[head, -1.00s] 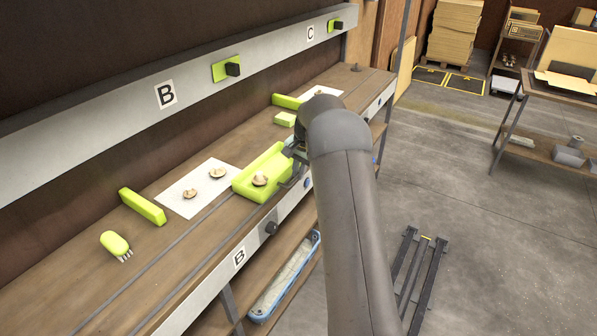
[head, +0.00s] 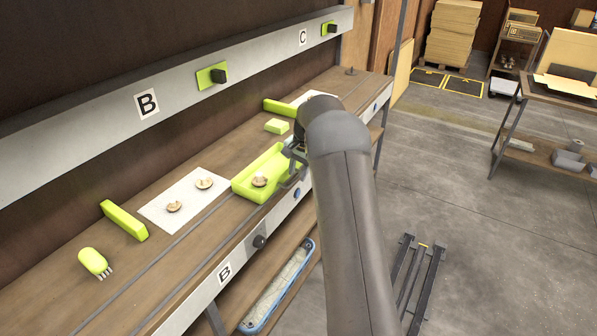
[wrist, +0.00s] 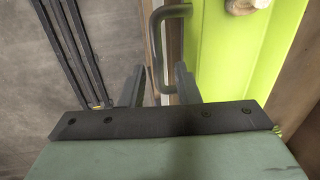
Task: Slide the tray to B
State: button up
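The lime-green tray (head: 246,186) rests on the bench in the head view, with a mushroom (head: 259,181) in it. Its side also shows in the wrist view (wrist: 215,60), with a grey loop handle (wrist: 157,45) on it. My gripper (wrist: 159,66) has its two fingers on either side of the handle's bar, with visible gaps, so it looks open around it. My arm partly hides the tray's far end in the head view. The front B label (head: 224,271) and the wall B label (head: 147,103) lie left of the tray.
A white sheet (head: 165,205) with two mushrooms lies left of the tray. A green block (head: 124,220) and a green brush (head: 94,262) lie further left.

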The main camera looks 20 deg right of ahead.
jog(key=shift+r, duration=0.1)
notch_tip(320, 180, up, 17)
jog(key=s+d, duration=0.2)
jog(key=shift+s+b, duration=0.25)
jog(key=shift+b, duration=0.15)
dwell(0.4)
jog(key=s+a+f+n, duration=0.1)
jog(key=s+a+n, duration=0.3)
jog(key=s, duration=0.5)
jog(key=s+a+f+n, duration=0.1)
jog(key=s+a, duration=0.6)
jog(key=s, duration=0.2)
jog(key=s+a+f+n, duration=0.25)
jog(key=s+a, duration=0.25)
jog(key=s, duration=0.4)
jog(key=s+a+f+n, duration=0.1)
jog(key=s+f, duration=0.1)
jog(key=s, duration=0.4)
jog(key=s+a+f+n+g+h, duration=0.1)
jog(key=s+f+n, duration=0.1)
jog(key=s, duration=0.4)
jog(key=shift+s+a+f, duration=0.25)
jog(key=shift+s+f, duration=0.15)
jog(key=shift+f, duration=0.4)
